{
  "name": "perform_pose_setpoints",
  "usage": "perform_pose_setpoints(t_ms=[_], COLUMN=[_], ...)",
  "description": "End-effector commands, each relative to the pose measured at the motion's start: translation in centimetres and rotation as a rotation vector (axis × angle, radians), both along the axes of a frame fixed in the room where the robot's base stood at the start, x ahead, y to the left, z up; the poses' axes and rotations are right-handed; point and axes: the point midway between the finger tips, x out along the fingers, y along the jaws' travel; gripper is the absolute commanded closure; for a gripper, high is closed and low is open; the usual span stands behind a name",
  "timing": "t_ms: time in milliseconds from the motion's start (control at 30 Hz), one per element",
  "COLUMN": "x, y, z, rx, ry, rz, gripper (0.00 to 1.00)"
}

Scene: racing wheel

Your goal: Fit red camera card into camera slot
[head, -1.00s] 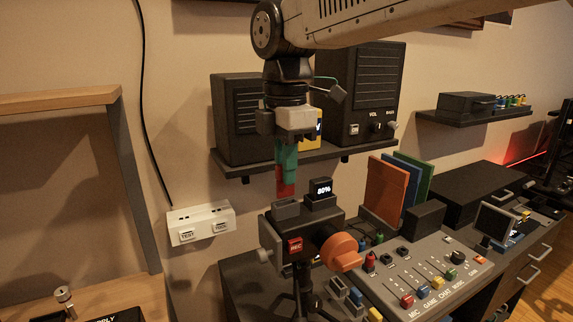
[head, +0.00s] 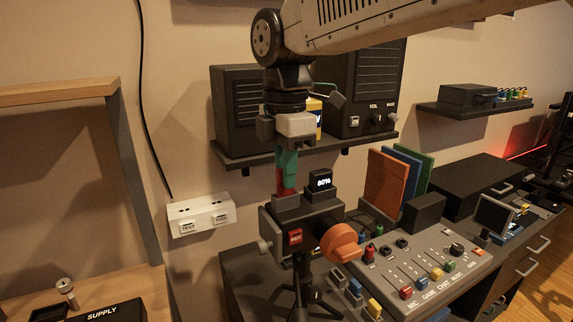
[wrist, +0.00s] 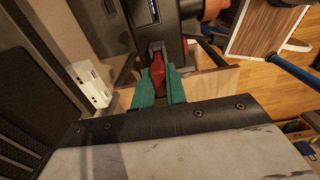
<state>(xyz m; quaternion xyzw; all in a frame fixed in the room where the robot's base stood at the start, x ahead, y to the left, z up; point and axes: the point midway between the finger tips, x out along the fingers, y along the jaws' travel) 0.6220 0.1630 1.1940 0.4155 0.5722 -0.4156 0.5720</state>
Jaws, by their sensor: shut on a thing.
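The red camera card (head: 281,182) is pinched between the green fingers of my gripper (head: 287,170), which points straight down. The card also shows in the wrist view (wrist: 158,72) between the fingertips (wrist: 158,90). The camera (head: 305,230) is a dark box on a tripod, with a red REC button, an orange knob and an 80% display. The slot block (head: 286,202) on its top left is directly under the card. The card's lower end meets the block's top; how deep it sits inside is hidden.
The 80% display (head: 320,181) stands close right of the slot block. A shelf with black speakers (head: 357,95) is behind my gripper. A white TEST box (head: 200,217) is on the wall at left. Orange, blue and green panels (head: 387,178) and a mixer desk (head: 432,268) are at right.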

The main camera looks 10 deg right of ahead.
Motion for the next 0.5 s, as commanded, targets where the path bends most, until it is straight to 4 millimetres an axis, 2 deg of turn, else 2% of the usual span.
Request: perform_pose_setpoints(t_ms=[500], x=[0.0], y=[0.0], z=[-1.3], rx=[0.0], ry=[0.001], rz=[0.0], gripper=[1.0])
